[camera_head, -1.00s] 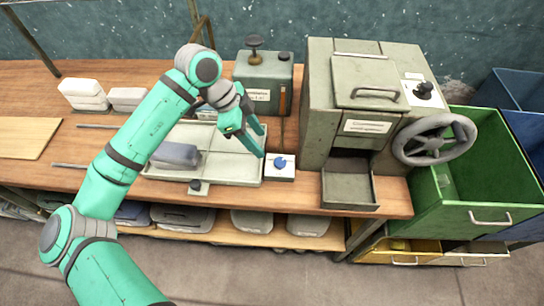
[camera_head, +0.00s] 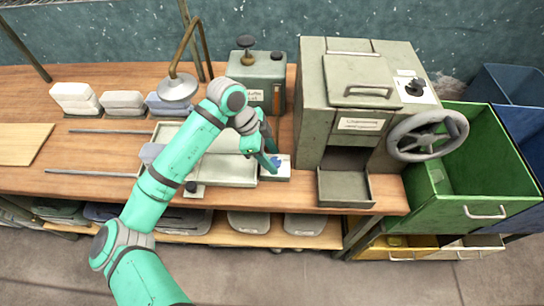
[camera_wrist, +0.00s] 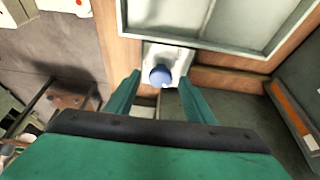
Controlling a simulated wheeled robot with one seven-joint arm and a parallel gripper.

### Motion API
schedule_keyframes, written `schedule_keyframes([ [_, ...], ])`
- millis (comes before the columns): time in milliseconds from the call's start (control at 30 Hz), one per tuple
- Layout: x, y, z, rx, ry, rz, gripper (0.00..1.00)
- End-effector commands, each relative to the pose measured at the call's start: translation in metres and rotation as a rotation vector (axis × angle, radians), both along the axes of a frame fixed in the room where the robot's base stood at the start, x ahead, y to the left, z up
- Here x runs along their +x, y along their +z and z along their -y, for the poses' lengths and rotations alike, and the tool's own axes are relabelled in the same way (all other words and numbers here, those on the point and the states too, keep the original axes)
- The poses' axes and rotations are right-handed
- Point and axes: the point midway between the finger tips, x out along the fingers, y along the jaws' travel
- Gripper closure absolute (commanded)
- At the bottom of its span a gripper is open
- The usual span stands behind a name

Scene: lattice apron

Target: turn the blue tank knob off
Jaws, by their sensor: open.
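The blue tank knob (camera_wrist: 160,75) is a small round knob on a white base plate (camera_wrist: 181,60) at the edge of the workbench. In the head view the knob (camera_head: 275,162) is partly covered by my gripper (camera_head: 273,165), which is just above or beside it. In the wrist view my gripper (camera_wrist: 158,88) is open, with one finger on each side of the knob's place in the picture. I cannot tell whether either finger touches it. The shallow metal tray (camera_head: 236,172) lies directly left of the base plate in the head view.
A grey-green machine (camera_head: 318,100) with a handwheel (camera_head: 428,135) and an open chute (camera_head: 345,188) stands right of the knob. A green tank (camera_head: 257,75) with a dark valve stands behind. A green bin (camera_head: 487,150) is at far right. A lamp (camera_head: 177,88) stands behind my arm.

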Motion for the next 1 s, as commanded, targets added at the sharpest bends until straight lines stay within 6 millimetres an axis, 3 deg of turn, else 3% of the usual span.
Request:
schedule_keyframes([
  [367,0.0,-0.0054,0.0022,0.0,0.0,0.0,0.51],
  [533,0.0,-0.0053,0.0022,0.0,0.0,0.0,0.89],
  [567,0.0,-0.0053,0.0022,0.0,0.0,0.0,0.92],
  [1000,-0.0016,-0.0049,0.002,0.001,0.08,0.0,0.92],
])
